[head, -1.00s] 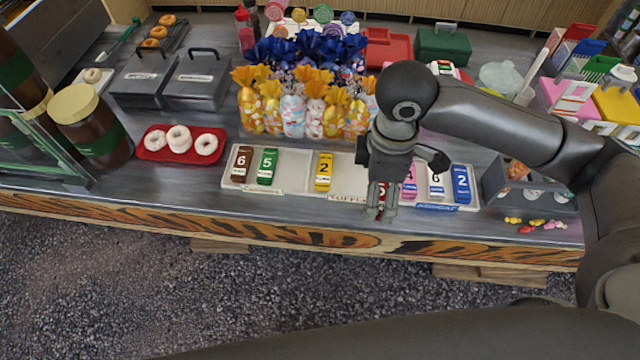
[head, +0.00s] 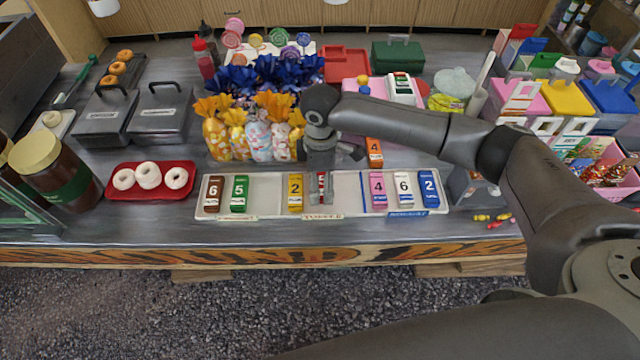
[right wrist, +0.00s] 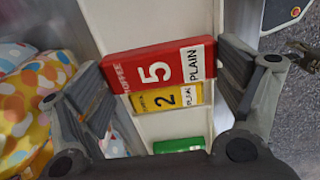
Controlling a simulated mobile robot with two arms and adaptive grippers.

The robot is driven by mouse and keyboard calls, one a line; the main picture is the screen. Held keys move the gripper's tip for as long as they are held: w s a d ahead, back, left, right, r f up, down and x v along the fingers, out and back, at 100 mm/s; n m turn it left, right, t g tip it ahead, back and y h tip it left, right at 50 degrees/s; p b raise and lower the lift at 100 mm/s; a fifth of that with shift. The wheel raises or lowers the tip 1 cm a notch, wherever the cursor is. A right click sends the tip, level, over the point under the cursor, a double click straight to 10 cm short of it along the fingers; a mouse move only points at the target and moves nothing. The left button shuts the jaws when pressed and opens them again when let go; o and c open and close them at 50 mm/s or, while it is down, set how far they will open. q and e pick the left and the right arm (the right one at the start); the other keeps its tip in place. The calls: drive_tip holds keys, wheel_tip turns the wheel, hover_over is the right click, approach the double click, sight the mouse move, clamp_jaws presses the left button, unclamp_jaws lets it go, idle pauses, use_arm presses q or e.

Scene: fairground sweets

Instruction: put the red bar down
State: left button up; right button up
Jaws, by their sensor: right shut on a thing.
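My right gripper (head: 320,178) is shut on the red bar (head: 321,187), over the white tray (head: 345,208) just right of the yellow bar (head: 295,190). In the right wrist view the red bar (right wrist: 155,72), marked 5, lies between the two fingers and partly overlaps the yellow bar (right wrist: 170,98). I cannot tell whether the red bar touches the tray. Brown (head: 214,193) and green (head: 239,193) bars lie farther left on the tray. Pink (head: 378,191), white (head: 403,191) and blue (head: 428,189) bars lie at its right. My left gripper is not in view.
A red tray of white doughnuts (head: 148,194) stands left of the white tray. Patterned sweet bags (head: 257,142) stand close behind it. An orange bar (head: 374,150) lies behind its right part. The tray surface between the red and pink bars is clear.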

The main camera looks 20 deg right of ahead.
sight(320, 180)
drive_tip(key=shift+w+f, duration=0.2)
drive_tip(key=shift+f, duration=0.1)
wheel_tip(320, 180, down, 2)
drive_tip(key=shift+f+p, duration=0.15)
drive_tip(key=shift+p, duration=0.5)
drive_tip(key=shift+f, duration=0.3)
drive_tip(key=shift+f, duration=0.15)
drive_tip(key=o, duration=0.8)
wheel_tip(320, 180, up, 12)
drive_tip(key=shift+r+b, duration=0.2)
drive_tip(key=shift+b, duration=0.95)
drive_tip(key=shift+a, duration=0.1)
